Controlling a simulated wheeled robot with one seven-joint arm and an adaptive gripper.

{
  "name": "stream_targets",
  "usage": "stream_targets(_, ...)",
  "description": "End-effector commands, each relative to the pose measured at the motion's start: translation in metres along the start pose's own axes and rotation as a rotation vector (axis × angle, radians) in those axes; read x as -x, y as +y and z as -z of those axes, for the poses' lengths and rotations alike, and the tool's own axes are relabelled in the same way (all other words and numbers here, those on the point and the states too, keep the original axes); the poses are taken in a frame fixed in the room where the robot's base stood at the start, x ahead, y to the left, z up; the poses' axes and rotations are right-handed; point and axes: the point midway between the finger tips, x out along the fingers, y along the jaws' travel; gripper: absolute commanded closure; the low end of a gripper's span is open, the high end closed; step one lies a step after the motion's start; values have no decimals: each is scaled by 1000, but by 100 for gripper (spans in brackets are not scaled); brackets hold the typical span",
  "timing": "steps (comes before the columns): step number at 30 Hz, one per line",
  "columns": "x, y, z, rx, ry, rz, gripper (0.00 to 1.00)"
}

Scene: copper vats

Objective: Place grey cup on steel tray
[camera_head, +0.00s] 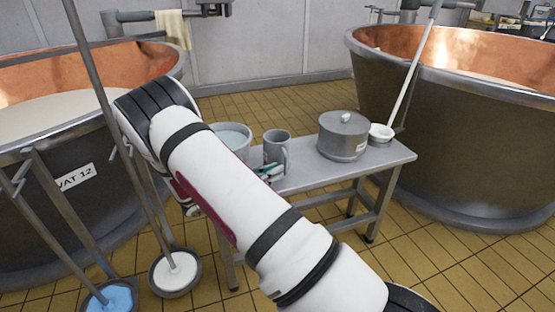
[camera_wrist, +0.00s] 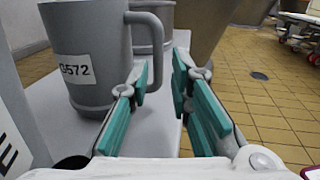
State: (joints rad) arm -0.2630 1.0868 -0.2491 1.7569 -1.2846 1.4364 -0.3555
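The grey cup (camera_head: 276,152) is a mug standing upright on the metal bench (camera_head: 306,176) in the head view. In the wrist view the cup (camera_wrist: 92,62) fills the left side, with a white label and its handle toward my gripper. My gripper (camera_wrist: 163,78) has teal fingers spread apart, with the handle's lower part just by the left fingertip. I cannot tell whether they touch. In the head view my gripper (camera_head: 268,171) is low beside the cup, partly hidden by my arm. I cannot make out a separate steel tray.
A container of pale liquid (camera_head: 233,136) is left of the cup. Copper vats stand at left (camera_head: 75,190) and right (camera_head: 450,140). Buckets (camera_head: 175,271) are on the tiled floor.

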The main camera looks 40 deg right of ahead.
Motion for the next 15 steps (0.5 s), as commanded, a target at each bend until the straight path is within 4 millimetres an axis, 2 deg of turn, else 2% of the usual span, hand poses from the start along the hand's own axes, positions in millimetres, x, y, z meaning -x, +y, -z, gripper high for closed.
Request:
stream_targets(9, -42, 2, 1, 0, 0, 4, 81)
stream_targets(15, -50, 3, 0, 0, -1, 1, 81)
